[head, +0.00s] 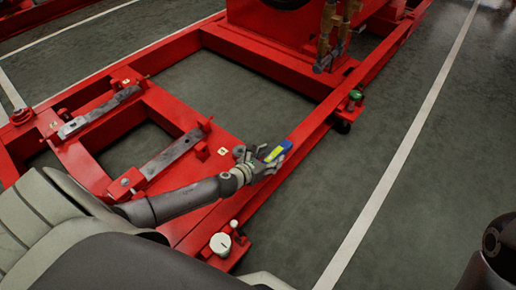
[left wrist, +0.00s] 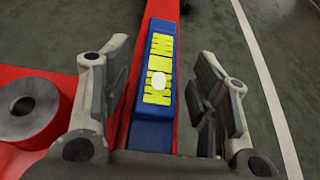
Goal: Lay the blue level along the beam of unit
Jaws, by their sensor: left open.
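The blue level (head: 279,151) has a yellow label. It lies on the red beam (head: 318,122) of the unit's frame, roughly lengthwise along it. In the left wrist view, the level (left wrist: 151,133) sits between my spread fingers, with a yellow face and a white spot facing up. My left gripper (head: 262,160) is open around the level, with visible gaps on both sides. In the head view, the gripper hides the near part of the level. My right gripper is out of view.
A green-topped fitting (head: 355,95) stands at the beam's outer edge, and a white-capped one (head: 220,243) nearer me. Grey metal bars (head: 170,158) cross the frame at left. The floor (head: 330,200) right of the beam is clear up to a white line.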

